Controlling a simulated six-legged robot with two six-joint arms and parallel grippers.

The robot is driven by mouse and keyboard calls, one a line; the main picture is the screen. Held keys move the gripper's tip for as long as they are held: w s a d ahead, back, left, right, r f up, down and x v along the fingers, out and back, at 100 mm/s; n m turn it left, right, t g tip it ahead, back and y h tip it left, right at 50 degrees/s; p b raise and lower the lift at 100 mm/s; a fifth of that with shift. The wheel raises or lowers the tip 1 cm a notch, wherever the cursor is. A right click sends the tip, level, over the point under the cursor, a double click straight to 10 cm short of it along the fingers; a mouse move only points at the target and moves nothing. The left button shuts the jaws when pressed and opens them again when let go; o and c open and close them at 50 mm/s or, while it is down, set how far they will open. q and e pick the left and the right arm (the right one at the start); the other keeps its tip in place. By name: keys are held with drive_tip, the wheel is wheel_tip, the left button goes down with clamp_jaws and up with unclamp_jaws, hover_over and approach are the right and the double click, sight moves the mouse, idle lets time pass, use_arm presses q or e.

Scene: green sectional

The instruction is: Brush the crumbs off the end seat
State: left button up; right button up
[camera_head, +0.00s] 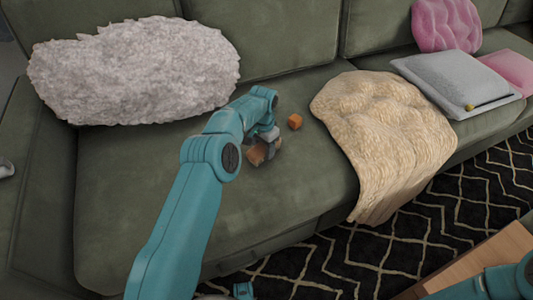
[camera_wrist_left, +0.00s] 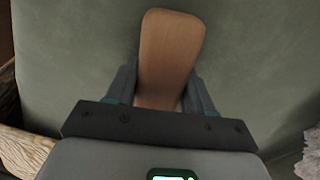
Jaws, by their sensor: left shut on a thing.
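The green end seat (camera_head: 115,185) fills the left half of the head view. My left gripper (camera_head: 266,142) is low over this seat, near its middle. It is shut on a brush with a flat, rounded wooden back (camera_wrist_left: 172,45), seen between the fingers in the left wrist view. In the head view a brown part of the brush (camera_head: 256,155) shows beside the fingers; its bristles are hidden. One small orange-brown crumb (camera_head: 295,121) lies on the seat to the right of the gripper.
A fluffy white cushion (camera_head: 135,72) leans on the backrest. A beige throw (camera_head: 385,130) drapes over the seat front to the right, with a grey cushion (camera_head: 450,78) and pink cushions (camera_head: 447,25) beyond. A patterned rug (camera_head: 440,215) and wooden table corner (camera_head: 490,255) are at lower right.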

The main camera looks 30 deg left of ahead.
sight(280, 185)
use_arm(q)
drive_tip(key=shift+w+a+f, duration=0.15)
drive_tip(key=shift+a, duration=0.1)
drive_tip(key=shift+s+d, duration=0.35)
drive_tip(key=shift+d, duration=0.05)
drive_tip(key=shift+s+d+p, duration=0.55)
drive_tip(key=shift+s+d, duration=1.1)
drive_tip(key=shift+d, duration=0.3)
drive_tip(key=shift+s+d, duration=1.35)
drive_tip(key=shift+d, duration=0.25)
drive_tip(key=shift+s+d, duration=1.15)
drive_tip(key=shift+d, duration=0.2)
drive_tip(key=shift+w+r+p, duration=0.1)
drive_tip(key=shift+r+p, duration=1.65)
drive_tip(key=shift+r, duration=1.3)
